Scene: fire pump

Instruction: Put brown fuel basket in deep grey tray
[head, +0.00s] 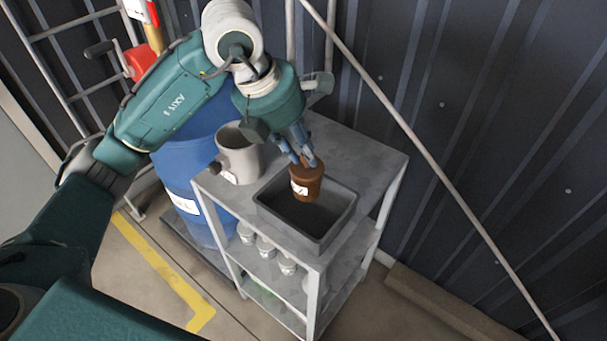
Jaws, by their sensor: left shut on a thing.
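The brown fuel basket (306,184) is a small brown tub with a white label, seen in the head view. My left gripper (305,160) is shut on its upper part and holds it upright. The basket hangs over the deep grey tray (337,238), an open rectangular bin on top of the grey shelf unit. Its lower end overlaps the tray opening in the picture; I cannot tell whether it touches the tray's floor. My right gripper is not in view.
A light grey mug-shaped container (240,158) stands left of the tray on the grey shelf unit (376,165). Several cans (265,246) sit on the shelf below. A blue barrel (180,170) stands at left. A diagonal pole (440,175) crosses in front of the dark wall.

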